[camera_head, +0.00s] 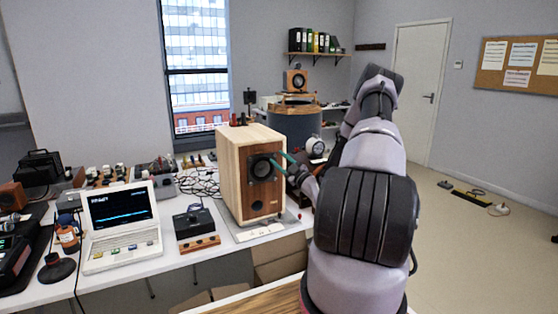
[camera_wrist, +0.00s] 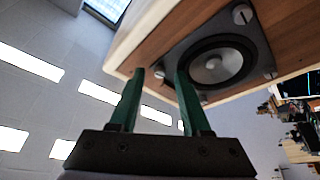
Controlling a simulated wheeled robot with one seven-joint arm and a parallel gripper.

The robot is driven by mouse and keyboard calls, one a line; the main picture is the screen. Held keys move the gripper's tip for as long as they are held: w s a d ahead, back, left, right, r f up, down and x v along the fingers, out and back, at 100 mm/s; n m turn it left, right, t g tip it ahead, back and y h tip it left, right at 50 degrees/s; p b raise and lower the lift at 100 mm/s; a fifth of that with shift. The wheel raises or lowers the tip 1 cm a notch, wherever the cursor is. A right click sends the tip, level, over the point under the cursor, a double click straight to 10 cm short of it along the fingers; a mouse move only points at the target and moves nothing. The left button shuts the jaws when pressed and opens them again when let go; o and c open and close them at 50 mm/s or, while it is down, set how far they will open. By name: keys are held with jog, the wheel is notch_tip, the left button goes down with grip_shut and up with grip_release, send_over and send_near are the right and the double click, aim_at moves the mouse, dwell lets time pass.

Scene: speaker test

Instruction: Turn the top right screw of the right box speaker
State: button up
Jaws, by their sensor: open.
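The wooden box speaker (camera_head: 235,165) stands upright on the white table in the head view, its darker front facing me and a round black driver in its upper half. In the wrist view the speaker front (camera_wrist: 283,28) is close and tilted, with a dark driver plate. Screws show at plate corners, one (camera_wrist: 242,14) at the top and one (camera_wrist: 270,73) at the right. A small pale screw seems to sit between the fingertips, partly hidden. My gripper (camera_head: 276,157) is open at the driver's right side; its green fingers also show in the wrist view (camera_wrist: 160,72). Contact is unclear.
A laptop (camera_head: 121,215) and a small black device (camera_head: 193,222) stand left of the speaker on the white table (camera_head: 150,258). Cables lie behind them. A smaller speaker (camera_head: 295,80) sits on the far furniture. Open floor lies to the right.

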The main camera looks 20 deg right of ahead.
jog(key=shift+w+r, duration=0.1)
jog(key=shift+w, duration=0.15)
grip_shut()
jog(key=shift+s+m+t+h, duration=0.1)
jog(key=shift+m+t+h, duration=0.3)
jog(key=shift+m, duration=0.9)
jog(key=shift+a+m+h, duration=0.15)
jog(key=shift+m+h, duration=0.35)
jog(key=shift+m, duration=0.4)
grip_release()
